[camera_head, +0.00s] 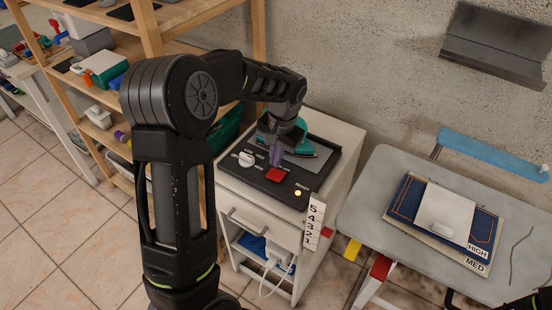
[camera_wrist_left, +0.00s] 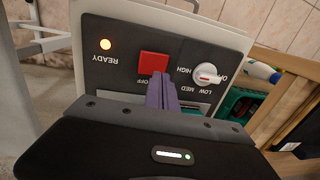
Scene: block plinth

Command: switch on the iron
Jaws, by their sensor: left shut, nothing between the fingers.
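The iron (camera_head: 318,151) is teal and lies at the back of a black control panel (camera_head: 318,178) on a white cabinet, partly hidden by my left arm. The panel has a red square button (camera_head: 276,174), a white dial (camera_head: 246,159) and a lit amber READY lamp (camera_head: 298,193). My left gripper (camera_head: 275,158) is shut and empty, its purple fingers over the panel just behind the red button. In the left wrist view the fingertips (camera_wrist_left: 162,80) overlap the edge of the red button (camera_wrist_left: 152,63); I cannot tell whether they touch it. The dial (camera_wrist_left: 207,76) stands beside them.
An ironing board (camera_head: 375,190) with a blue folder (camera_head: 408,200) and cards marked HIGH and MED stands to the right. A white number strip (camera_head: 313,223) hangs at the cabinet's front corner. Wooden shelves (camera_head: 150,30) stand left. Tiled floor at lower left is clear.

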